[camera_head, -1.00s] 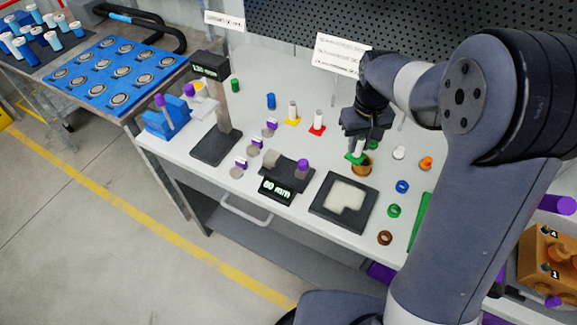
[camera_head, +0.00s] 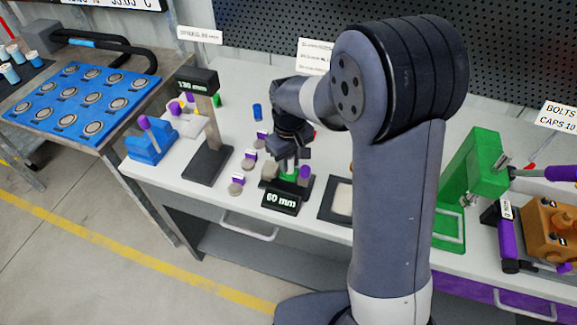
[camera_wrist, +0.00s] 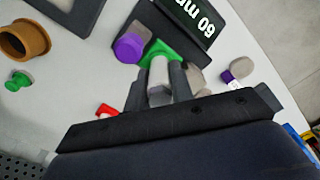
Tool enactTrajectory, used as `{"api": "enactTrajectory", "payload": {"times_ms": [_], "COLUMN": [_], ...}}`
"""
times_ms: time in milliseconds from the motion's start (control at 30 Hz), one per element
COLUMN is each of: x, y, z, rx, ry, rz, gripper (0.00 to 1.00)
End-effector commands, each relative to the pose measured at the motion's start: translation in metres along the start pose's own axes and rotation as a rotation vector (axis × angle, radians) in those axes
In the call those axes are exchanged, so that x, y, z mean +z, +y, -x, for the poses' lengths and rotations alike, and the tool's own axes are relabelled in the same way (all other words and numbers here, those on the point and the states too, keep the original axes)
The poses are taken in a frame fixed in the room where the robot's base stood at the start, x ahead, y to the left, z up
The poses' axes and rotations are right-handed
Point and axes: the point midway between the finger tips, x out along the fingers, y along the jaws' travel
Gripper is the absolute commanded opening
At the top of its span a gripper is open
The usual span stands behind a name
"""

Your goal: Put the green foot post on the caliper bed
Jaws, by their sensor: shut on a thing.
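The green foot post shows in the wrist view as a pale post (camera_wrist: 160,72) with a green foot (camera_wrist: 155,50); its green foot also shows in the head view (camera_head: 288,175). My gripper (camera_wrist: 160,92) is shut on the pale post, and it hangs over the caliper in the head view (camera_head: 288,158).
A dark stand reading 130 mm (camera_head: 205,165) is left of the caliper. Several purple-topped grey pieces (camera_head: 236,185) lie between them. A dark tray (camera_head: 335,209) with a pale inset is to the right, partly hidden by my arm. A green press (camera_head: 475,165) stands farther right.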

Motion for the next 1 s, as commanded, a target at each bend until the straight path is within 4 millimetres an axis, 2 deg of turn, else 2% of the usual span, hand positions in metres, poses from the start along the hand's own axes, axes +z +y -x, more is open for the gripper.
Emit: {"api": "enactTrajectory", "payload": {"times_ms": [100, 200, 567, 600, 833, 1000], "x": [0.001, 0.000, 0.000, 0.000, 0.000, 0.000], "y": [0.000, 0.000, 0.000, 0.000, 0.000, 0.000], "z": [-0.018, -0.026, -0.031, -0.031, -0.030, -0.030], "rx": [-0.001, 0.000, 0.000, 0.000, 0.000, 0.000], "ry": [-0.004, -0.001, 0.000, 0.000, 0.000, 0.000], "rz": [0.000, 0.000, 0.000, 0.000, 0.000, 0.000], "gripper": [0.00, 0.00, 0.00, 0.24, 0.42, 0.44]}}
